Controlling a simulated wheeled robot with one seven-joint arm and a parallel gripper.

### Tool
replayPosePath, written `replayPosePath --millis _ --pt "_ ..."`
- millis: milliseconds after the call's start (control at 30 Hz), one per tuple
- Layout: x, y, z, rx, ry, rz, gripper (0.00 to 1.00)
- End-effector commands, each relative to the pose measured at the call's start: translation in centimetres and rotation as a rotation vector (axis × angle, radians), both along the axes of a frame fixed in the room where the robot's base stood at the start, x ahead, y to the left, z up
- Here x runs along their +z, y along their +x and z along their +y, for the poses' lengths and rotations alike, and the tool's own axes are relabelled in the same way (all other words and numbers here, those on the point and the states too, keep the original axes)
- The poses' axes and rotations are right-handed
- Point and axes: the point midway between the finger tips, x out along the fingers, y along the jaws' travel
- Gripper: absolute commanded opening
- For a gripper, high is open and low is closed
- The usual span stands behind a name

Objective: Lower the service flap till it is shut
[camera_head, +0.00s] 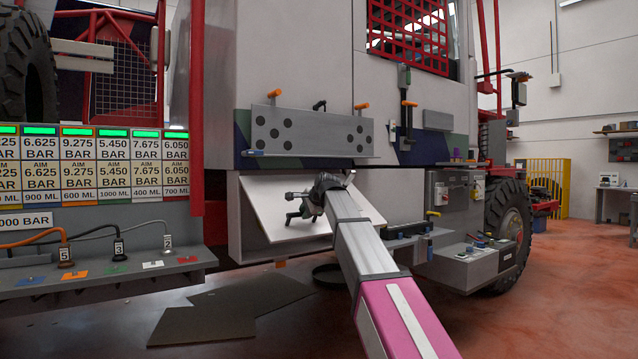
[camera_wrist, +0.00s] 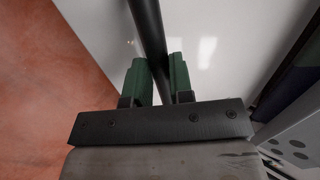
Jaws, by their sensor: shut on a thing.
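The service flap (camera_head: 270,205) is a pale panel low on the truck's side, under the dotted grey plate. It stands tilted out from the body, not flush with it. My gripper (camera_head: 305,203) is at the middle of the flap, and my arm hides part of its right side. In the wrist view, the green-padded fingers of my gripper (camera_wrist: 157,78) are closed around a dark round bar (camera_wrist: 147,28). The bar runs across in front of the flap's white face (camera_wrist: 225,45). Where the bar joins the flap is hidden.
A dotted grey plate (camera_head: 310,132) with orange handles sits above the flap. A grey ledge with numbered cables (camera_head: 100,272) juts out at left, and a step box (camera_head: 470,262) at right. Dark flat sheets (camera_head: 225,310) lie on the red floor below.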

Motion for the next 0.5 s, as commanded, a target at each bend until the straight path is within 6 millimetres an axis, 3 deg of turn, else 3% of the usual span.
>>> replayPosePath --millis 233,500 --pt "-2.5 1.3 0.9 0.001 0.058 -0.082 0.00" --pt "-2.7 1.4 1.0 -0.001 0.069 -0.098 0.00"
